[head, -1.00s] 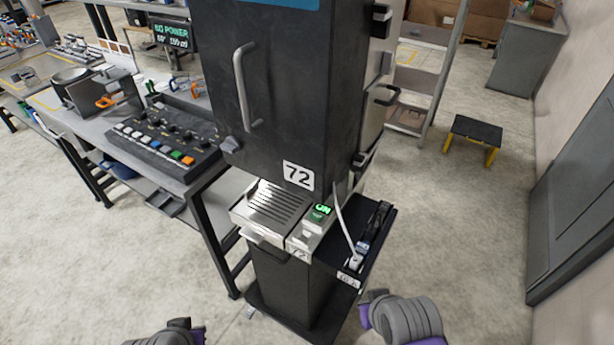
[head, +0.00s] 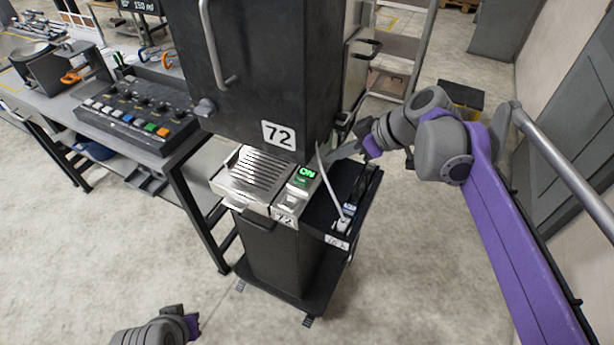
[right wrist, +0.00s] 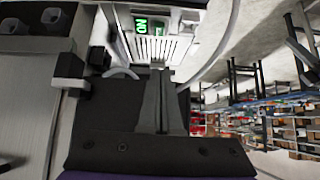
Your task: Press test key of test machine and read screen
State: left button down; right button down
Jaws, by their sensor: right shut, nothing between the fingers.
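The black machine marked 72 (head: 262,85) stands in the middle of the head view. Its metal front unit has a slotted tray (head: 255,170) and a small screen (head: 306,172) with green "ON". A pale key (head: 292,200) sits below the screen. My right gripper (head: 340,151) is shut and empty, just right of the screen and near the white cable. In the right wrist view its fingers (right wrist: 160,105) point toward the front unit, and the screen (right wrist: 148,26) appears turned over. I cannot see contact with any key.
A white cable (head: 327,180) runs down to a black side shelf (head: 330,215). A bench at left holds a panel (head: 137,115) with several coloured keys. A black and yellow step stool (head: 460,95) is partly behind my right arm. The floor in front is clear.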

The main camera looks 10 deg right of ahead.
jog(key=shift+w+r, duration=0.1)
jog(key=shift+r, duration=0.05)
send_over(296, 179)
jog(key=s+d, duration=0.2)
notch_tip(296, 179, down, 8)
jog(key=shift+d+r+b, duration=0.1)
jog(key=shift+r+b, duration=0.05)
jog(key=shift+b, duration=0.15)
notch_tip(296, 179, down, 2)
jog(key=shift+d+f, duration=0.1)
jog(key=shift+f, duration=0.65)
